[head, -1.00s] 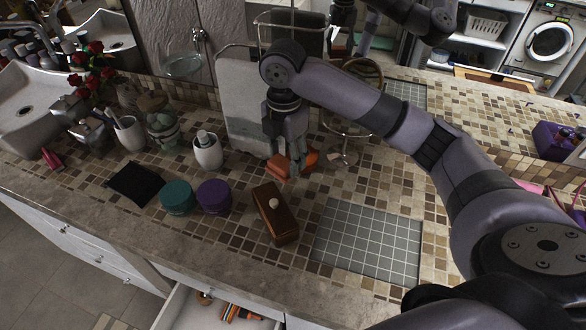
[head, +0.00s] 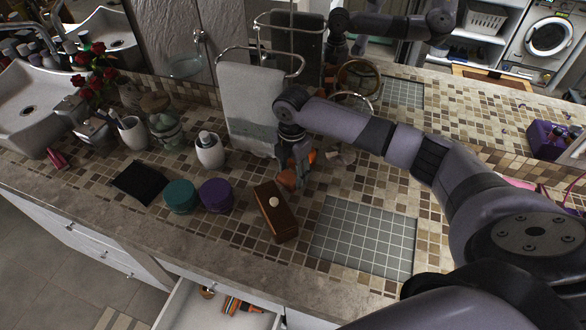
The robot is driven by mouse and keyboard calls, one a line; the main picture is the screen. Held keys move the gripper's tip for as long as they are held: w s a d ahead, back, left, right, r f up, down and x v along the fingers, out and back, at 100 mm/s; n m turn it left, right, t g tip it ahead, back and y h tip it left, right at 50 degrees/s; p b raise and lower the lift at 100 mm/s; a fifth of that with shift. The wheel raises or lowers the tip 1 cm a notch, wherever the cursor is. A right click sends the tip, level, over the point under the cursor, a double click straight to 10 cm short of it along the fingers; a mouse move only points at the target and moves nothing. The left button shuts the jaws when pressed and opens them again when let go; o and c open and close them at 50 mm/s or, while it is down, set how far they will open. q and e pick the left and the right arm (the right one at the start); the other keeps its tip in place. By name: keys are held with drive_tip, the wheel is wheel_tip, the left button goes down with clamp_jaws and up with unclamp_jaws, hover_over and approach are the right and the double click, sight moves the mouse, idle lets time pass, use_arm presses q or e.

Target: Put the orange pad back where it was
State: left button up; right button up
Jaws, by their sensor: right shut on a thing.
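My right gripper (head: 298,176) points down near the back of the tiled counter, in front of the hanging towel. It is shut on the orange pad (head: 287,180). The fingers cover the pad's middle, and a bit of orange shows on either side of them. The pad is low over the counter, behind the brown box; I cannot tell whether it touches the tiles. My left gripper is not in view.
The brown box (head: 276,213) with a pale knob stands just in front of the pad. Purple (head: 215,196) and teal (head: 181,196) round tubs, a black pad (head: 139,182) and a white dispenser (head: 210,152) are left. A grey tiled patch (head: 365,238) is clear. A drawer (head: 190,310) is open below.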

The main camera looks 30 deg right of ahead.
sight(293, 173)
drive_tip(key=shift+w+d+f, duration=0.1)
drive_tip(key=shift+w, duration=0.05)
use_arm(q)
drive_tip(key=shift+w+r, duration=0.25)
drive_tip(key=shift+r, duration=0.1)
use_arm(e)
drive_tip(key=shift+f, duration=0.1)
drive_tip(key=shift+f, duration=0.1)
drive_tip(key=o, duration=1)
drive_tip(key=shift+o, duration=0.2)
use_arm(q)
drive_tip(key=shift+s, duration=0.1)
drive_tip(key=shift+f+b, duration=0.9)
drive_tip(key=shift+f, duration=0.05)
use_arm(e)
wheel_tip(293, 173, up, 12)
